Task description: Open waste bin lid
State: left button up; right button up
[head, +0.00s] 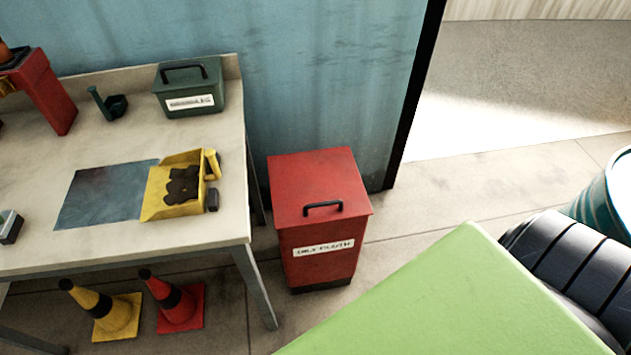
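The red waste bin (318,262) stands on the floor to the right of the workbench, in front of the blue wall. Its flat red lid (312,178) is shut and carries a black bar handle (323,206) near the front edge. A white label (323,248) with dark lettering is on its front. Neither of my grippers is in view, so nothing of mine touches the bin.
The workbench (226,150) holds a yellow tray (158,206) with dark pieces and a green box (190,96). Cones (118,318) stand below. A light green surface (450,305) fills the lower right, beside a black ribbed object (572,260) and a teal drum (612,195).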

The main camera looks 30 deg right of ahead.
aim_at(322, 185)
jog(key=i+z, duration=0.1)
jog(key=z, duration=0.6)
